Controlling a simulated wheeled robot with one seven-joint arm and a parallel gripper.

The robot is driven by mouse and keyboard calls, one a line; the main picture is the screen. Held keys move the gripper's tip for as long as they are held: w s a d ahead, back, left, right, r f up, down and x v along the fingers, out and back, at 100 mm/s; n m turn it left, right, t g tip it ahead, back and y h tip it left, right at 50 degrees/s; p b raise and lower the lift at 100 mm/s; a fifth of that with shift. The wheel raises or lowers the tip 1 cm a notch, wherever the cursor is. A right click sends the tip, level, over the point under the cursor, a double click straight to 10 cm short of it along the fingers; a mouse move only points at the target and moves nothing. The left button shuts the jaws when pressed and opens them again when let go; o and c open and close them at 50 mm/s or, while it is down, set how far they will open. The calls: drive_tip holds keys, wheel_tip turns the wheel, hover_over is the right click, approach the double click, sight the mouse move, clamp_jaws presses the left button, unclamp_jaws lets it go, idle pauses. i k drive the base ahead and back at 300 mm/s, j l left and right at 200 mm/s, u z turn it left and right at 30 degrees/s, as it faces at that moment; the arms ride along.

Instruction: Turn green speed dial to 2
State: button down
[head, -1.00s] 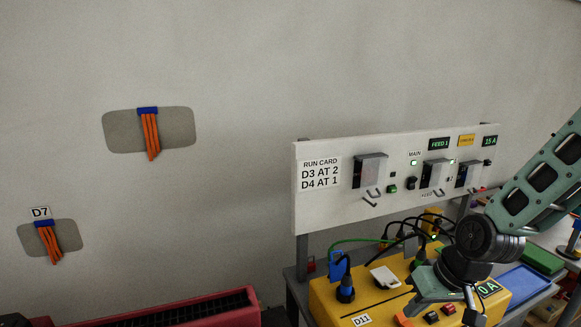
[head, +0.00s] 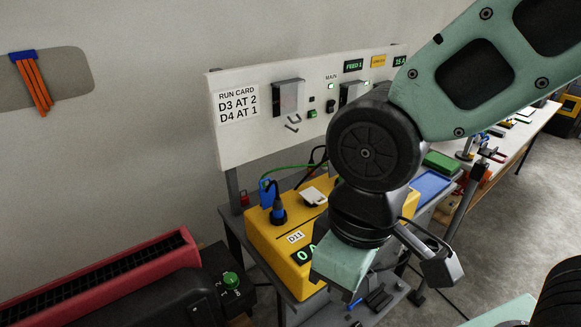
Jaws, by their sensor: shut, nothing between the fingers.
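A green dial (head: 231,281) sits on top of a dark box (head: 240,300) low in the head view, just right of the red-topped machine. Small white marks surround the knob, with a 2 apparently at its left; its exact setting is too small to read. My gripper (head: 346,284) hangs to the right of the dial, apart from it, in front of the yellow box. It is shut and holds nothing. Its fingertips are hard to make out at this angle.
A yellow box (head: 264,236) labelled D11, with plugs and cables, stands on a grey bench between dial and board. A white board (head: 245,140) with a run card, D3 AT 2 and D4 AT 1, rises behind. The red-topped machine (head: 115,278) borders the dial's left.

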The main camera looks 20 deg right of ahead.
sight(231, 281)
drive_tip(key=k+u, duration=0.2)
drive_tip(key=u, duration=0.95)
drive_tip(key=z, duration=0.6)
drive_tip(key=i+z, duration=0.25)
drive_tip(key=i, duration=0.4)
